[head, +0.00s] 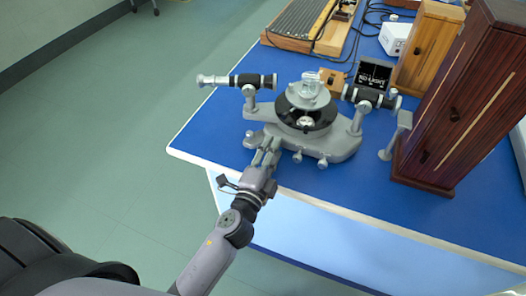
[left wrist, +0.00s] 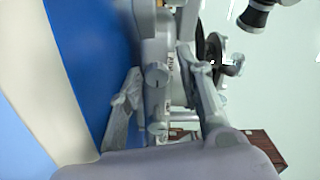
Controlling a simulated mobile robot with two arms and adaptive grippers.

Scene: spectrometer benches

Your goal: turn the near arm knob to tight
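The grey spectrometer (head: 340,146) stands on the blue bench top with its round black-rimmed table and two telescope arms. Small grey knobs show along its near edge, one knob (head: 297,157) just right of my left gripper and another knob (head: 322,163) farther right. I cannot tell which is the near arm knob. My left gripper (head: 265,155) is at the near edge of the base. In the left wrist view its fingers (left wrist: 165,100) are spread apart, with a round knob (left wrist: 157,74) and a lower knob (left wrist: 157,127) showing between them. Contact is unclear. My right gripper is out of view.
A dark wooden cabinet (head: 460,105) stands close on the right, with a lighter wooden box (head: 428,45) behind it. The bench's near edge (head: 330,208) runs below the gripper.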

